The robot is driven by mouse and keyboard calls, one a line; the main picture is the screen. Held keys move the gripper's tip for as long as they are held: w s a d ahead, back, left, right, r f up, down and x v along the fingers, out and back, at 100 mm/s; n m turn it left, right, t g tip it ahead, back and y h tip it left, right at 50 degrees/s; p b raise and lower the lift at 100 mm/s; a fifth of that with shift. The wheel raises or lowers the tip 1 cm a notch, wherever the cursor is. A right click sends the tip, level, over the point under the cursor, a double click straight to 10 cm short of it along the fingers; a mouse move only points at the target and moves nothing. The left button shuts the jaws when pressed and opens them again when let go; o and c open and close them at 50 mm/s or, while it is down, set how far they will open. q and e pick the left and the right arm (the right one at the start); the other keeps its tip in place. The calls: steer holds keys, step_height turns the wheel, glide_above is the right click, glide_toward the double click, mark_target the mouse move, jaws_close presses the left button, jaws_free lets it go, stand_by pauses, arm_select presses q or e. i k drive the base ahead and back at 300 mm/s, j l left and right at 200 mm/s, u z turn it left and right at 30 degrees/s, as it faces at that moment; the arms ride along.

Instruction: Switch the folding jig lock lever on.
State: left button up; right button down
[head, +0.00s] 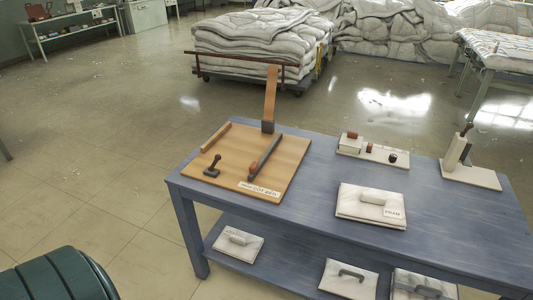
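A light wooden board (228,178) lies on the left end of the blue table, with a small label (259,190) at its front edge whose text I cannot read surely. It looks like the folding jig. A small dark lever with a knob (213,164) stands on its front left part, tilted. A long grey bar (266,156) with an orange-brown piece lies across its right part. A tall orange-brown panel (270,95) rises at its back corner. I cannot tell for sure which part is the lock lever. Neither of my grippers is in view.
The blue table (320,200) also carries a white block with a handle (372,205), a pale base with small knobs (373,150) and an upright lever device (459,152). Handled slabs lie on its lower shelf. A cart of duvets (262,45) stands behind.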

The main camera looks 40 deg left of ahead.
mark_target(218, 157)
steer(key=k+u, duration=0.15)
steer(key=u, duration=1.3)
